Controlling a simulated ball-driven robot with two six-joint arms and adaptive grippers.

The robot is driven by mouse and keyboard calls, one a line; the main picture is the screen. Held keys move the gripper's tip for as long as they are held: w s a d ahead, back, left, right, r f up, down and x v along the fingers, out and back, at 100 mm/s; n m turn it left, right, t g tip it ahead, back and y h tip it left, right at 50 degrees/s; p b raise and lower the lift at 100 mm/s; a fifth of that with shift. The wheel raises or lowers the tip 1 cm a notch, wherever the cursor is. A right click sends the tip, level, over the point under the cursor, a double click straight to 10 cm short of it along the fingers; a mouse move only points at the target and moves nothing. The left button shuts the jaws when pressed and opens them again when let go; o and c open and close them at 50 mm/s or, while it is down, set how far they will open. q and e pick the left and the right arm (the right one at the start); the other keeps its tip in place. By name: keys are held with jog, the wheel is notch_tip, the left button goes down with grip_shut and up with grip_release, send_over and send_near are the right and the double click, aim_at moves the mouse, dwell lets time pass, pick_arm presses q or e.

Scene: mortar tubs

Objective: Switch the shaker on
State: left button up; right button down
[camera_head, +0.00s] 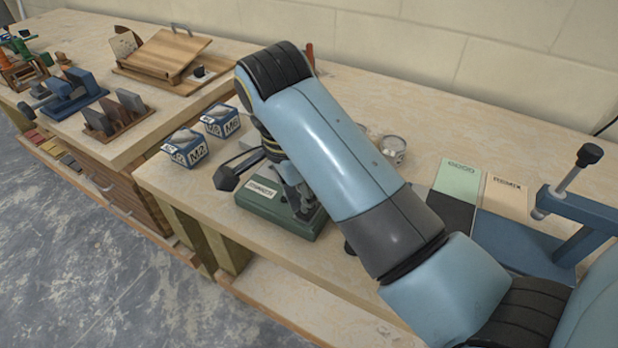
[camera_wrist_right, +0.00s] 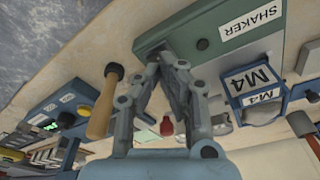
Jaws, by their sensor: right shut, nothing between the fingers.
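In the head view the gripper (camera_head: 298,200) is partly hidden by my arm. My left gripper is not in view.
A blue tub marked M4 (camera_wrist_right: 252,80) is near the shaker. Tubs (camera_head: 187,152) (camera_head: 221,122) stand left of the shaker in the head view.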

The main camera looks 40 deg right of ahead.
jog(key=shift+f, duration=0.75)
dwell(0.3)
notch_tip(320, 180, up, 7)
jog(key=p, duration=0.8)
dwell(0.3)
